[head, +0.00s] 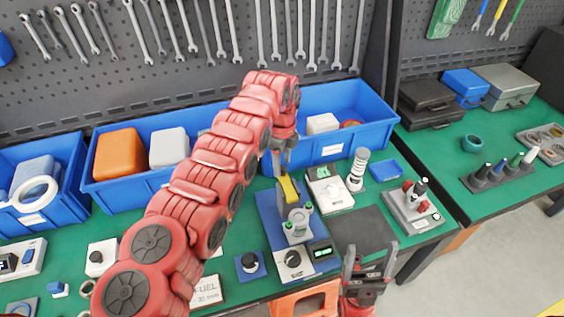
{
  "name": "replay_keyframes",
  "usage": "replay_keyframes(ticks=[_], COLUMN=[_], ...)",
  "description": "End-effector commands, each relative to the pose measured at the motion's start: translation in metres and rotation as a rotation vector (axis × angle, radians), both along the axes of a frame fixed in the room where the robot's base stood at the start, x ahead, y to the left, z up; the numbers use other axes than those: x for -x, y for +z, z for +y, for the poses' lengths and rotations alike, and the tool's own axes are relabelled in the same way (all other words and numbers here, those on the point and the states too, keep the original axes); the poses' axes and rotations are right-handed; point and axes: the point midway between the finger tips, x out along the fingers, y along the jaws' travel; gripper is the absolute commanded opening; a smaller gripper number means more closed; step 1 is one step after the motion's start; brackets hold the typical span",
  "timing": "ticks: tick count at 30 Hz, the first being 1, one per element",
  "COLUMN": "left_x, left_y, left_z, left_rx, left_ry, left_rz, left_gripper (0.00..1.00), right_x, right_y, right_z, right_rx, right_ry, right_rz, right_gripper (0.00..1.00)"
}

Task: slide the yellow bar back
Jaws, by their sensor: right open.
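The yellow bar (288,190) sits on the blue test device (272,218) on the green bench, right of the middle of the head view. My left gripper (282,158) points down at the far end of the bar. It looks very close to the bar, but I cannot tell if it touches it. Its jaws are small and partly hidden by my red arm, so their opening is unclear. My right gripper (368,262) is open and empty at the bench's front edge, to the right of the device.
A small display (323,252) and a dial unit (293,263) sit at the device's front. A white scale-like device (328,190) and a grey cylinder (357,170) stand to its right. Blue bins (345,98) line the back. A dark mat (362,230) lies bare.

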Motion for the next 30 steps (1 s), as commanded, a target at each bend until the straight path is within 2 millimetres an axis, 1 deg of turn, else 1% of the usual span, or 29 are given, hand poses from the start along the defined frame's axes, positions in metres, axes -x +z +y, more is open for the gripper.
replay_keyframes(ticks=[5, 8, 11, 14, 15, 19, 20, 21, 27, 30], left_x=[0.0, 0.0, 0.0, 0.0, 0.001, 0.002, 0.001, 0.001, 0.001, 0.0], left_y=[0.001, 0.011, 0.03, 0.056, 0.068, 0.094, 0.108, 0.118, 0.155, 0.165], left_z=[0.0, 0.0, 0.0, -0.002, -0.004, -0.003, -0.001, -0.001, -0.001, 0.0], left_rx=[0.0, 0.0, 0.0, 0.001, 0.001, 0.001, 0.0, 0.0, -0.001, -0.001], left_ry=[-0.001, 0.0, -0.001, -0.002, -0.005, -0.002, 0.0, 0.0, -0.001, -0.001], left_rz=[0.001, -0.001, -0.002, -0.003, -0.003, 0.003, 0.004, 0.004, 0.002, 0.002], left_gripper=[0.64, 0.64, 0.64, 0.64, 0.64, 0.64, 0.64, 0.64, 0.64, 0.64], right_x=[0.0, 0.0, 0.0, 0.0, 0.0, 0.0, 0.0, 0.0, 0.0, 0.0], right_y=[-0.002, -0.006, -0.013, -0.019, -0.014, -0.005, 0.011, 0.021, 0.056, 0.068], right_z=[0.0, 0.0, 0.0, 0.0, 0.0, 0.0, 0.0, 0.0, 0.0, 0.0], right_rx=[0.0, 0.0, 0.0, 0.0, 0.0, 0.0, 0.0, 0.0, 0.0, 0.0], right_ry=[0.0, 0.0, 0.0, 0.0, 0.0, 0.0, 0.0, 0.0, 0.0, 0.0], right_rz=[0.0, 0.0, 0.0, 0.0, 0.0, 0.0, 0.0, 0.0, 0.0, 0.0], right_gripper=[0.78, 0.78, 0.78, 0.78, 0.78, 0.78, 0.78, 0.78, 0.78, 0.78])
